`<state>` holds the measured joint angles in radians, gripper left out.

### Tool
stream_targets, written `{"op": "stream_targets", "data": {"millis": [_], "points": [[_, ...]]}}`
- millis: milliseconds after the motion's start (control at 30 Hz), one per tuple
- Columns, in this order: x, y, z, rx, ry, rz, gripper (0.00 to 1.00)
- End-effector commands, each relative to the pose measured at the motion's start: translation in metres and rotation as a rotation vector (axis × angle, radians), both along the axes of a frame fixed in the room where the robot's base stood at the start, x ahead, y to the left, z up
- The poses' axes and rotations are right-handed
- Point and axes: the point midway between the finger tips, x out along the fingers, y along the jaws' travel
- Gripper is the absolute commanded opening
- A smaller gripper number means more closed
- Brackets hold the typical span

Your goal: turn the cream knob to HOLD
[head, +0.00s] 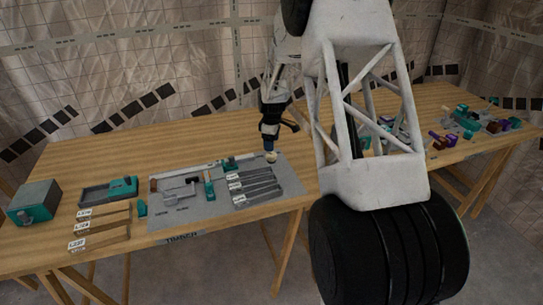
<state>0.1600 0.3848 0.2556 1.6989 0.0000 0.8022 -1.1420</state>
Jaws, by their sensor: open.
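The cream knob (271,157) is a small pale spot near the back right corner of the grey panel (215,212) on the wooden table. My gripper (270,149) points down directly above the knob, with its fingertips at or very near it. The gripper is open. I cannot tell whether the fingers touch the knob or stand around it. The knob's pointer and any HOLD mark are too small to make out from the head view.
Several labelled grey bars (255,186) lie just in front of the knob. Teal-and-grey parts stand on the panel to its left. A teal box (34,203) and a dark tray (108,191) sit farther left. Purple and teal parts lie at the far right.

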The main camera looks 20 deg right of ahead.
Motion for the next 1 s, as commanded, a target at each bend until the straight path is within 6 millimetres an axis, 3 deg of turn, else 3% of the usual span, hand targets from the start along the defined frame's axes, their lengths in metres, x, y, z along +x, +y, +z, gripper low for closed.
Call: {"op": "stream_targets", "data": {"millis": [533,1000], "points": [[0.0,0.0,-0.06,0.0,0.002,0.0,0.73],[0.0,0.0,-0.07,0.0,0.0,0.0,0.73]]}}
